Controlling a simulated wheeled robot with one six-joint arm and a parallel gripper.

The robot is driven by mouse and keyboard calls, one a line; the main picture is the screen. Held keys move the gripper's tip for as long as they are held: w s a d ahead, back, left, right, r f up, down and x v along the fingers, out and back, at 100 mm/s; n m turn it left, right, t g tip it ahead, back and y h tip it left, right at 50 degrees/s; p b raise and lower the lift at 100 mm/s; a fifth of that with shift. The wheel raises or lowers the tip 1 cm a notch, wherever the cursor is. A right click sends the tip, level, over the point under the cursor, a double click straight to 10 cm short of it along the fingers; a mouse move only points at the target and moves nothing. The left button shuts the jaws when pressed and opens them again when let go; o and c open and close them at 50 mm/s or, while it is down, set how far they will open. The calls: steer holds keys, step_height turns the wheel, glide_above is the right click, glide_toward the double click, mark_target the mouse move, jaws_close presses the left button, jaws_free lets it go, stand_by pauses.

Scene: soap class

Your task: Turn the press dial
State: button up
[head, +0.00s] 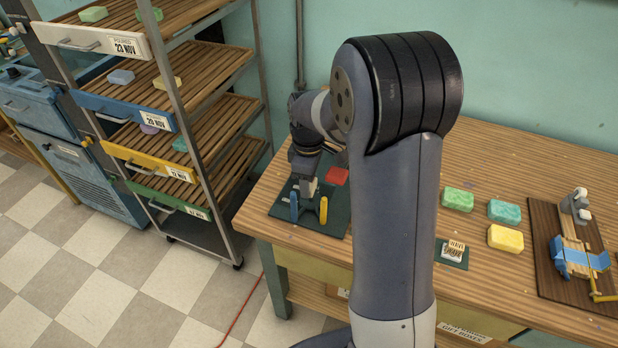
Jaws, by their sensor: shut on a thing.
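My gripper (308,187) points down at the left end of the wooden bench, over a dark green base plate (334,222). It is shut on a small part there, which I take to be the press dial; the jaws largely hide it, and its marking and angle cannot be read. A blue upright piece (294,207) and a yellow upright piece (323,211) show just in front of the gripper, apart from each other. A red block (336,177) lies on the plate, right of the gripper. My arm hides the bench right of the plate.
Green, teal and yellow soap bars (506,237) lie on the bench (480,282) right of my arm. A stamp (453,250) sits on a small green mat. A blue-and-yellow device (578,255) stands far right. A drying rack (195,110) stands left of the bench.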

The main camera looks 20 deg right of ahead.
steer(key=n, duration=0.5)
steer(key=shift+s+a, duration=0.1)
steer(key=shift+a, duration=0.05)
steer(key=shift+n, duration=0.4)
steer(key=o, duration=1.4)
step_height(320, 180, up, 11)
steer(key=shift+f, duration=0.1)
steer(key=shift+c, duration=0.7)
